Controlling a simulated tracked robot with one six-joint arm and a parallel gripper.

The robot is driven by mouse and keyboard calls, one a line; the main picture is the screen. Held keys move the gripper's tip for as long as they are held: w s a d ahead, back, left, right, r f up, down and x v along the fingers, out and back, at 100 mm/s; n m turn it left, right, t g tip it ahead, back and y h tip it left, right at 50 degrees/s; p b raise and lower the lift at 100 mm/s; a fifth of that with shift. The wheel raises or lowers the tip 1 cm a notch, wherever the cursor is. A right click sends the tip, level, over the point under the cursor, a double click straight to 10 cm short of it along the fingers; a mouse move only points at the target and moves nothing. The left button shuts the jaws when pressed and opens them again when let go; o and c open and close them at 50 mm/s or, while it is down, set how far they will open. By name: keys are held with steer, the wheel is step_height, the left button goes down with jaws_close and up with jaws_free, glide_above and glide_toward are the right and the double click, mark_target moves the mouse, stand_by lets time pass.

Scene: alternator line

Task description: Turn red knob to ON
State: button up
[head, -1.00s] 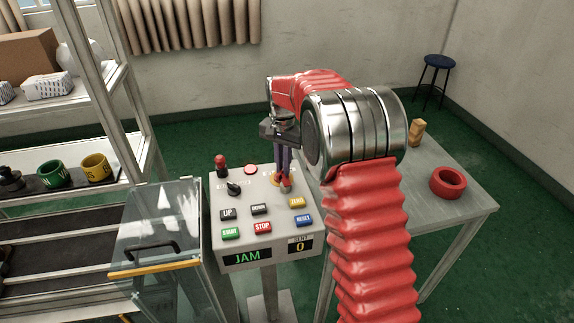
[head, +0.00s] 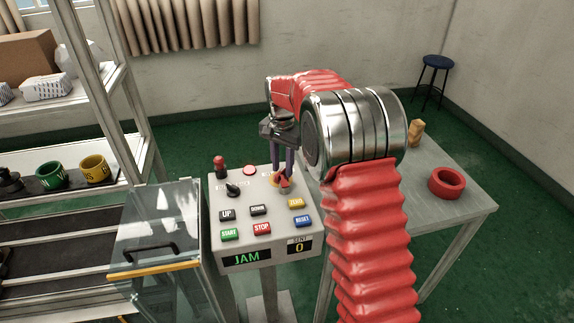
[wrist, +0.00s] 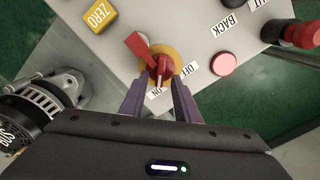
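The red knob (wrist: 159,66) sits on a yellow ring on the grey control panel (head: 275,212); the knob also shows in the head view (head: 284,183). In the wrist view, its red arm points up-left. The ON label (wrist: 156,92) lies below the knob and the OFF label (wrist: 190,68) to its right. Which label the knob is set to I cannot tell. My gripper (wrist: 160,80) has its two purple fingers apart, one on each side of the knob's lower part, with small gaps seeming to show. The panel display (head: 247,257) reads JAM.
Buttons such as the yellow ZERO (wrist: 99,15) and blue RESET (head: 303,221) lie close by. A black switch (head: 233,189) and red-topped lever (head: 219,166) stand at the panel's left. A table (head: 470,205) with a red ring (head: 446,184) is right; a glass guard (head: 160,225) is left.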

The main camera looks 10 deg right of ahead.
mark_target(282, 169)
step_height(282, 169, up, 14)
steer(key=shift+f, duration=0.15)
stand_by(0.7)
